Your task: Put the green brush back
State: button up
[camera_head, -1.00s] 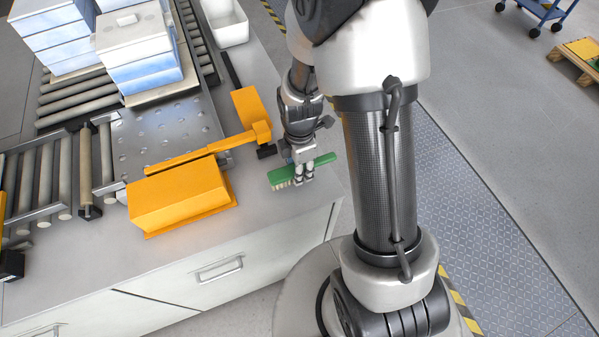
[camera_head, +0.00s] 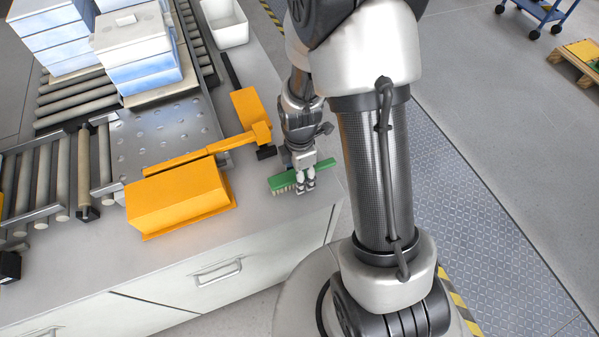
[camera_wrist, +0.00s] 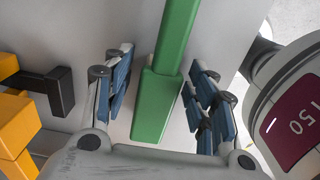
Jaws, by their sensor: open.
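The green brush (camera_head: 284,181) lies on the grey worktop (camera_head: 262,222) near its right front corner, with its pale bristles at the left end. In the wrist view its green body and handle (camera_wrist: 177,45) run between the two fingers with a gap on both sides. My gripper (camera_head: 305,188) is over the brush, fingers pointing down. In the wrist view my gripper (camera_wrist: 160,100) is open, with its blue-padded fingers apart on either side of the brush. The contact of the fingertips with the worktop cannot be told.
An orange box-shaped housing (camera_head: 180,198) and an orange lever arm (camera_head: 200,152) with a black end stand left of the brush. A white bin (camera_head: 226,22) is at the back. Roller conveyors (camera_head: 75,95) carry blue-white boxes (camera_head: 140,55). The worktop between housing and brush is clear.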

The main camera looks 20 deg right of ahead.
jog(key=shift+r, duration=0.1)
jog(key=s+a+r+m+t+p, duration=0.15)
jog(key=r+m, duration=0.25)
jog(key=r, duration=0.8)
jog(key=s+r+m+t+p, duration=0.1)
jog(key=s+r+m+p, duration=0.2)
jog(key=r, duration=1)
jog(key=s+a+r+m+t, duration=0.2)
jog(key=s+r+m, duration=0.5)
jog(key=s+m, duration=0.3)
jog(key=shift+s+r+m+b, duration=0.15)
jog(key=shift+s+m+b, duration=0.2)
jog(key=shift+m, duration=0.15)
jog(key=shift+w, duration=0.1)
notch_tip(320, 180, down, 2)
jog(key=shift+f+b, duration=0.2)
jog(key=shift+b, duration=1)
jog(key=shift+r, duration=0.2)
jog(key=shift+c, duration=0.3)
